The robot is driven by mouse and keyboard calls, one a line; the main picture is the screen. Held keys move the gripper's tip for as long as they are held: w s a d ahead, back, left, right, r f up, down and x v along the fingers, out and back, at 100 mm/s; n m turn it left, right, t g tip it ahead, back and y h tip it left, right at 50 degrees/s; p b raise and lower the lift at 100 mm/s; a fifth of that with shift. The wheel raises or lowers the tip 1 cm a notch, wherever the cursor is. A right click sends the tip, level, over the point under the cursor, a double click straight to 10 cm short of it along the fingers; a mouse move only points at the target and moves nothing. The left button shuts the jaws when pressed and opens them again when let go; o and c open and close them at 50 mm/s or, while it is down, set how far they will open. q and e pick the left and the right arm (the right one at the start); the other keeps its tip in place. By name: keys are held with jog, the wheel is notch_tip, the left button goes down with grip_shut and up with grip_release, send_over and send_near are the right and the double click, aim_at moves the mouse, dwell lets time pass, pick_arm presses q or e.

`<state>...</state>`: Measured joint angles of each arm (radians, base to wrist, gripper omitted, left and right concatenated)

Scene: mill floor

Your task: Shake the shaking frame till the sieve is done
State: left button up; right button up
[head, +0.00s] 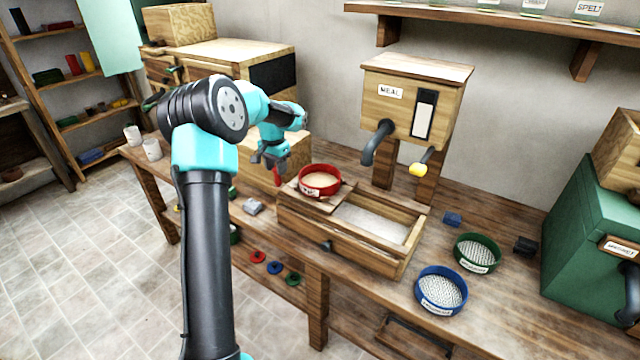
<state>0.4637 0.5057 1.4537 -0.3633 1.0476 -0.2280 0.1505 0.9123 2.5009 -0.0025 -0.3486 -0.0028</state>
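The red sieve (320,180), a round tub with pale meal in it and a small label, sits on a wooden frame (343,193) over the left end of an open wooden box (345,250). The box holds pale flour (372,221). My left gripper (270,163) is just left of and behind the red sieve, apart from its rim. A small red upright piece (277,177), perhaps a handle, shows right below its fingers. Whether the fingers touch it or are closed on it is not clear. My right gripper is not in view.
A meal dispenser (415,100) with a dark spout stands behind the box. A blue sieve (441,290) and a green sieve (477,252) lie right of it. A small blue block (453,219) is nearby. A green machine (590,235) stands at the right.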

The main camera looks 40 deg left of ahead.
pick_arm(q)
jog(key=o, duration=0.4)
jog(key=shift+a, duration=0.1)
jog(key=shift+o, duration=0.2)
jog(key=shift+r, duration=4.5)
